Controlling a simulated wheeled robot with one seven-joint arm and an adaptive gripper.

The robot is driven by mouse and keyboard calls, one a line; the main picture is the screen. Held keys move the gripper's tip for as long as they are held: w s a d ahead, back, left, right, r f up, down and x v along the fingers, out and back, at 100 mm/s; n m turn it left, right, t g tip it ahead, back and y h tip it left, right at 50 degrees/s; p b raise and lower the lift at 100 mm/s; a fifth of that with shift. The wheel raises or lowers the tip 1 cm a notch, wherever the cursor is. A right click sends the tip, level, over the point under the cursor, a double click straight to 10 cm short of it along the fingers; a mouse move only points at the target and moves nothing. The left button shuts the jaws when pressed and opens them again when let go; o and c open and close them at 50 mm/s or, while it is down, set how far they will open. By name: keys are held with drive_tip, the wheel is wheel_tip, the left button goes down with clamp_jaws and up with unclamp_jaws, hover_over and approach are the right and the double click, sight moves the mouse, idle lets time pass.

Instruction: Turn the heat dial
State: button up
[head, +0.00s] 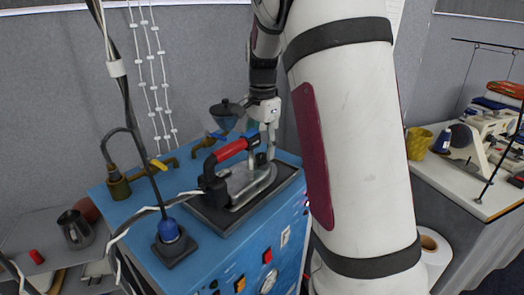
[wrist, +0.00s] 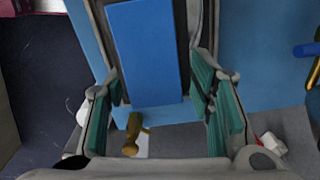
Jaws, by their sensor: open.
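A steam iron with a red handle (head: 231,149) and a grey metal body (head: 252,184) rests on a dark pad (head: 214,222) on top of a blue machine (head: 215,250). My gripper (head: 267,152) points down beside the front end of the handle, close above the iron. In the wrist view my gripper (wrist: 160,95) is open, its teal pads apart with nothing clearly held. A blue block-like surface (wrist: 146,52) and a brass fitting (wrist: 133,135) show between and beyond the pads. I cannot make out the heat dial with certainty; a round gauge or dial (head: 269,281) is on the machine's front.
Brass pipes (head: 119,188) and a blue-based stand (head: 168,230) occupy the machine's left side. A cable runs to the iron. A metal jug (head: 74,229) is on the left table. A sewing machine (head: 490,135) and yellow basket (head: 418,143) stand on the right table.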

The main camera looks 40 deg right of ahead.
sight(262, 155)
drive_tip(key=shift+f, duration=0.95)
clamp_jaws()
drive_tip(key=shift+n, duration=1.6)
unclamp_jaws()
wheel_tip(262, 155, up, 12)
